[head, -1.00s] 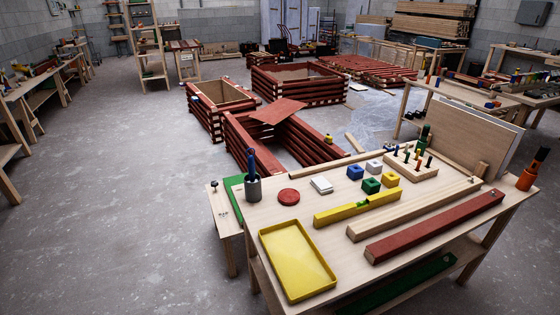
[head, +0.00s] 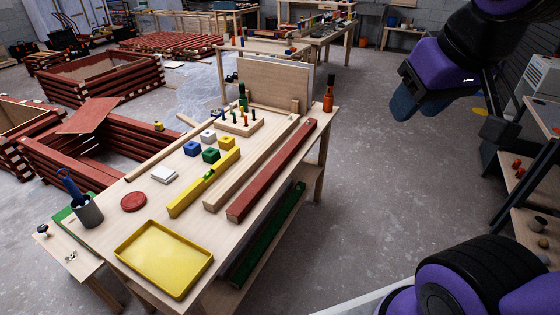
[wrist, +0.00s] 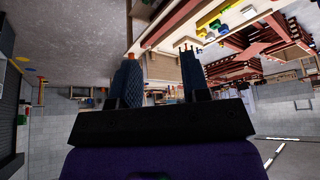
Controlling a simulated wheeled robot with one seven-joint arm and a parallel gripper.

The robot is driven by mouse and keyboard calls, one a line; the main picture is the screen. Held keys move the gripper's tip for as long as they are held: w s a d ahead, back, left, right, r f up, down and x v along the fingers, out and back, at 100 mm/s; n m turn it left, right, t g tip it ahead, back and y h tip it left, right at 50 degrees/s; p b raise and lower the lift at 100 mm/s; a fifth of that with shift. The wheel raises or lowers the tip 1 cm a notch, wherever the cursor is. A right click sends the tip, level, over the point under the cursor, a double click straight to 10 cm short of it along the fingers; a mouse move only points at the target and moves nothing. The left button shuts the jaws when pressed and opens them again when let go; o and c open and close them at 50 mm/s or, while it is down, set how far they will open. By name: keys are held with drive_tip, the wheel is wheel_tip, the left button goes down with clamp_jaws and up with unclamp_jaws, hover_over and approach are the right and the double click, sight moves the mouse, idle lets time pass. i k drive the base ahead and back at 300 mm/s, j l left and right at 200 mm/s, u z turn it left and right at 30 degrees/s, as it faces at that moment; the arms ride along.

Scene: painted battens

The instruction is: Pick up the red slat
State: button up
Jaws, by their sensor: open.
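The red slat (head: 272,170) is a long square-edged bar lying on the wooden workbench (head: 140,205), along its right edge. It also shows in the wrist view (wrist: 168,24), where the scene appears upside down. My gripper (head: 418,104) is raised in the upper right of the head view, well to the right of the bench and apart from the slat. In the wrist view my gripper (wrist: 160,64) has its two dark fingers spread with nothing between them.
A plain wooden batten (head: 255,160) lies just left of the red slat, and a yellow bar (head: 203,190) beyond it. A yellow tray (head: 165,252), blocks and a pegboard share the bench. An orange holder (head: 328,100) stands at the far corner. Floor right of the bench is clear.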

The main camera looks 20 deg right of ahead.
sight(237, 211)
drive_tip(key=i+l+u, duration=0.2)
drive_tip(key=i, duration=0.3)
drive_tip(key=i+l+u, duration=0.2)
drive_tip(key=i, duration=0.25)
